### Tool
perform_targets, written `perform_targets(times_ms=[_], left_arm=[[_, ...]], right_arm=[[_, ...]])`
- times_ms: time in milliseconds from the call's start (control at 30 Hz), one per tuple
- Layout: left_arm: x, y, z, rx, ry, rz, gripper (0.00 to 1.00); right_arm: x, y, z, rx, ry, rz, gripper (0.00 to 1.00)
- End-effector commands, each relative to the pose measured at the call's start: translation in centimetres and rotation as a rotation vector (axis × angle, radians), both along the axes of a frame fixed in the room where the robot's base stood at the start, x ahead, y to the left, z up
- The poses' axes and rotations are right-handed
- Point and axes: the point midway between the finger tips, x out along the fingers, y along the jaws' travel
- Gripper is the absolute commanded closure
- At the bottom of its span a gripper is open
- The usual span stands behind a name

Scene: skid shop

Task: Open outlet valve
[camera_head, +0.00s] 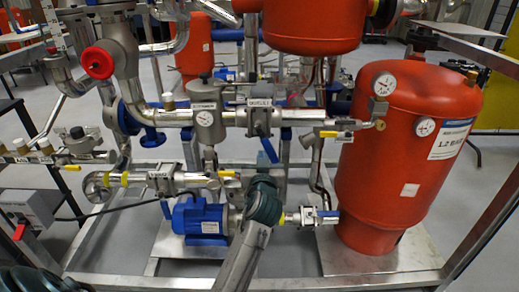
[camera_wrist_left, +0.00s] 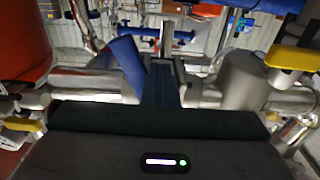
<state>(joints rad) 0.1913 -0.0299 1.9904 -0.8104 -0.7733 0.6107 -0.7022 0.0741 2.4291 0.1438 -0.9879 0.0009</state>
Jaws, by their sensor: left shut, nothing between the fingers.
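A blue lever handle (camera_wrist_left: 125,64) stands tilted on a metal pipe fitting in the left wrist view. It also seems to show in the head view (camera_head: 267,150), just above my left wrist. I take it as the outlet valve's handle, but no label on it is readable. My left gripper (camera_wrist_left: 162,66) is shut and empty, its dark fingers close beside the lever on the right; contact cannot be told. In the head view my left gripper (camera_head: 265,174) is mostly hidden behind its wrist. My right gripper is not in view.
A red tank (camera_head: 400,150) stands to the right and a blue pump (camera_head: 200,217) left of my wrist. Pipes with yellow-handled valves (camera_head: 336,134) run above. A yellow handle (camera_wrist_left: 293,57) is close on the right in the wrist view. Skid frame rails surround the equipment.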

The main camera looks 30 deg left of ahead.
Motion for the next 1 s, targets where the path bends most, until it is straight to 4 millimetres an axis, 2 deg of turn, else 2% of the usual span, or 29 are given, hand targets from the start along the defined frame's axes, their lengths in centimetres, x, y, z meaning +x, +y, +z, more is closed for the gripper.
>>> perform_targets(times_ms=[300, 700, 1000], left_arm=[[0.1, -0.1, 0.0, -0.001, 0.001, 0.0, 1.0], [1.3, -2.3, 0.6, -0.002, 0.001, 0.0, 1.0], [1.3, -2.3, 0.7, -0.001, 0.002, 0.0, 1.0]], right_arm=[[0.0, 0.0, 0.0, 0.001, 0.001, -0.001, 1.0], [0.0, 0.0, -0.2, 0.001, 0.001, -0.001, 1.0], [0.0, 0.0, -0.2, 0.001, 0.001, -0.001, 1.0]])
